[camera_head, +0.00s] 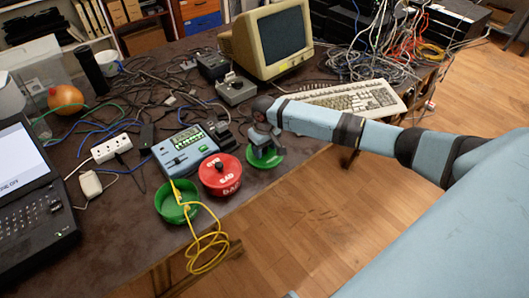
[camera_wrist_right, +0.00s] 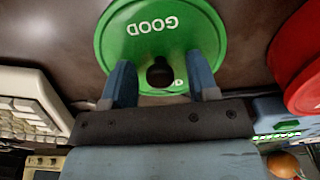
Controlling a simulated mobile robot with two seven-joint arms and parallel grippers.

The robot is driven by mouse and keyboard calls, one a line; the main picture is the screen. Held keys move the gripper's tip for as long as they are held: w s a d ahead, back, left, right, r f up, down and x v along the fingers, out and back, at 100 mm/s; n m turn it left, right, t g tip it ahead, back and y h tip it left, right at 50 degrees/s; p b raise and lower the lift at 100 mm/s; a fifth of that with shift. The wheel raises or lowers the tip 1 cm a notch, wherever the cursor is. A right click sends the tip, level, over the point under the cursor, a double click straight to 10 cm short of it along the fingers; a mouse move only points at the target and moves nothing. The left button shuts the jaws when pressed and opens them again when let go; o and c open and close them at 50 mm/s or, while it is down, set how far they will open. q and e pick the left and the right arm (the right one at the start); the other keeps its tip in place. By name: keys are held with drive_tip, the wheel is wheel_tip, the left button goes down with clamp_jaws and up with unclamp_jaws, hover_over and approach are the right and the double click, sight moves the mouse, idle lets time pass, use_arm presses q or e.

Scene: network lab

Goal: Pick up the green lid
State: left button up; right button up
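The green lid (camera_head: 268,163) lies near the table's front edge, under my right gripper (camera_head: 265,149). In the right wrist view the lid (camera_wrist_right: 118,36) shows the word GOOD and a dark round knob (camera_wrist_right: 160,73). My right gripper (camera_wrist_right: 160,62) is open, with its blue fingers over the lid on either side of the knob. Gaps show between the knob and both fingers. I cannot tell whether the fingertips touch the lid. My left gripper is not in view.
A red lid (camera_head: 232,185) marked BAD lies to the left of the green lid. A green open container (camera_head: 164,200) with a yellow cable stands near the front edge. A blue-grey device (camera_head: 186,151), a keyboard (camera_head: 355,97) and many cables crowd the table.

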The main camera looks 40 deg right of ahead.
drive_tip(key=c, duration=0.9)
drive_tip(key=shift+o, duration=0.2)
drive_tip(key=shift+r, duration=0.15)
